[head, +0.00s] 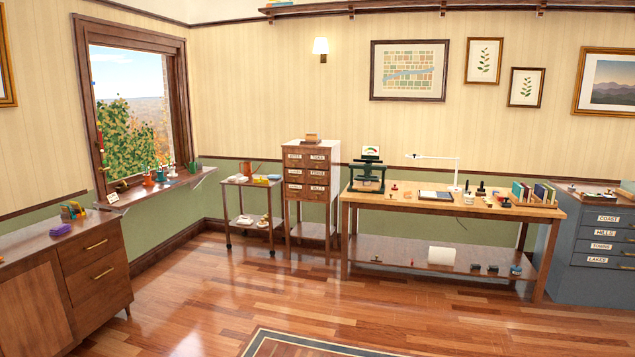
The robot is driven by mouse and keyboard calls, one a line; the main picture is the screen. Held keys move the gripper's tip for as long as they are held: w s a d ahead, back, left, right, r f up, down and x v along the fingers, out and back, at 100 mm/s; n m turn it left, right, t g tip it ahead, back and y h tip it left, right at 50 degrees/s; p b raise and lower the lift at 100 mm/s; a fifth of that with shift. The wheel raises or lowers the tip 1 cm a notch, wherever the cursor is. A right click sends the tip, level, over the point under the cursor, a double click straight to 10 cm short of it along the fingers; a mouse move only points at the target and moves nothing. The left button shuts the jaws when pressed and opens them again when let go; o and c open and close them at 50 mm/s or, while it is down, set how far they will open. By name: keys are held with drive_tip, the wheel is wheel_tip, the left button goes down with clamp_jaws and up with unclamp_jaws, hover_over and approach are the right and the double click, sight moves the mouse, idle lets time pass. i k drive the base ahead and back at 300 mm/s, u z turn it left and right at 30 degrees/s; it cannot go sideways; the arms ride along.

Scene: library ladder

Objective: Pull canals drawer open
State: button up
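The wooden card cabinet (311,166) stands against the back wall on a legged stand. It has small drawers in two columns and three rows, each with a white label. The bottom left label looks like "CANALS", though the lettering is very small; that drawer (294,193) looks shut, flush with its neighbours. My gripper is not in view.
A small trolley (248,184) stands close left of the cabinet, and a long workbench (440,204) close right. A wooden sideboard (98,282) is at the left, a grey file cabinet (597,260) at the right. The wooden floor (250,283) before the cabinet is clear, with a rug (300,345) nearer.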

sight(299, 189)
drive_tip(key=z, duration=0.2)
drive_tip(key=i, duration=2.7)
drive_tip(key=u, duration=0.15)
drive_tip(key=i, duration=2.5)
drive_tip(key=u, duration=1.15)
drive_tip(key=i, duration=1.8)
drive_tip(key=u, duration=0.45)
